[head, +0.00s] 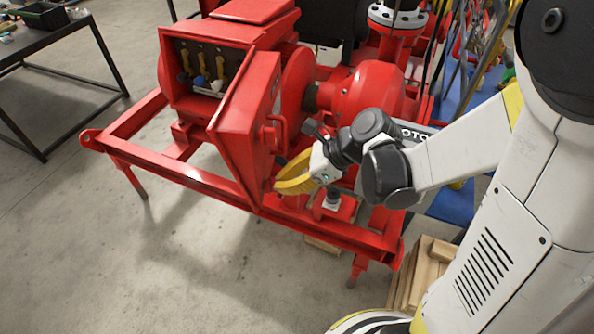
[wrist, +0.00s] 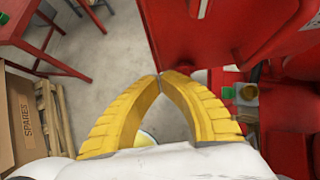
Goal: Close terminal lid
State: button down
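The red terminal box (head: 190,75) on the pump skid is open at its front, with yellow, blue and white terminals inside. Its red lid (head: 243,120) stands swung out on the right side of the opening, with a red handle (head: 275,132) on its right-hand face. My gripper (head: 277,187) is beside the lower right part of the lid. In the wrist view its yellow fingers (wrist: 160,77) meet at the tips with nothing seen between them. A red panel (wrist: 205,35), apparently the lid, lies just beyond the tips. I cannot tell whether they touch it.
The red skid frame (head: 190,178) runs below the box and my gripper. A red motor housing (head: 365,90) is behind my wrist. A dark table (head: 45,40) stands at far left, and wooden blocks (head: 425,265) lie at lower right. The floor in front is clear.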

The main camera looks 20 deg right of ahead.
aim_at(257, 185)
jog(key=shift+w+a+r, duration=0.1)
jog(key=shift+w+a, duration=0.3)
jog(key=shift+a, duration=0.45)
jog(key=shift+w+a, duration=0.35)
jog(key=shift+a, duration=0.5)
